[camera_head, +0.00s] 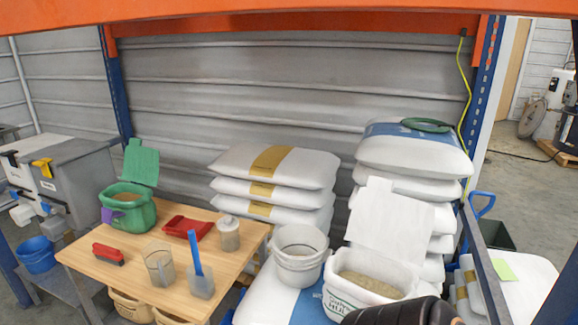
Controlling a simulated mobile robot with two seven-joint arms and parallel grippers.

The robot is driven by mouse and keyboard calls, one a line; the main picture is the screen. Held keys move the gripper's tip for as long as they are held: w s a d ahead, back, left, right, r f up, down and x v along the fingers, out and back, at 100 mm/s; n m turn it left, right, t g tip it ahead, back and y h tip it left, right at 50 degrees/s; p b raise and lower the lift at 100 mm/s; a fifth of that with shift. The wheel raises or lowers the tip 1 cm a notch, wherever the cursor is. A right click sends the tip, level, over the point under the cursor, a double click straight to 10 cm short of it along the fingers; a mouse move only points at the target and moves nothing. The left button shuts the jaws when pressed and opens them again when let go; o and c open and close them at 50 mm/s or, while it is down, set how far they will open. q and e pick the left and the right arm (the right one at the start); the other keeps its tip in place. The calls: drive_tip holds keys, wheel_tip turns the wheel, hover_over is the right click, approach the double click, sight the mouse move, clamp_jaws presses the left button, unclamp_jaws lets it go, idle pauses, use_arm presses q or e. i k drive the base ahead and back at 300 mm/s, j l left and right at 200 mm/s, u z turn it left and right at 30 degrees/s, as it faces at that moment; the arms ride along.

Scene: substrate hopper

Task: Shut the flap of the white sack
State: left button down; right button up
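The white sack (345,297) stands open at the lower right, with dark lettering on its front and grainy tan-brown material inside. Its white flap (390,232) stands up at the back of the opening, leaning slightly back. A dark rounded part of my arm shows at the bottom edge in front of the sack and hides its lower right corner. No gripper fingers show in the view, so I cannot see either gripper.
A green sack (128,212) with a raised flap stands on the wooden table (120,275), near a red brush (108,254), red scoop (187,227) and beakers. White buckets (300,262) stand just left of the white sack. Stacked white bags (275,165) rise behind.

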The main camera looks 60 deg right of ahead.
sight(381, 219)
drive_tip(key=i+z, duration=0.1)
drive_tip(key=z, duration=0.8)
drive_tip(key=i+j+z, duration=0.1)
drive_tip(key=z, duration=0.35)
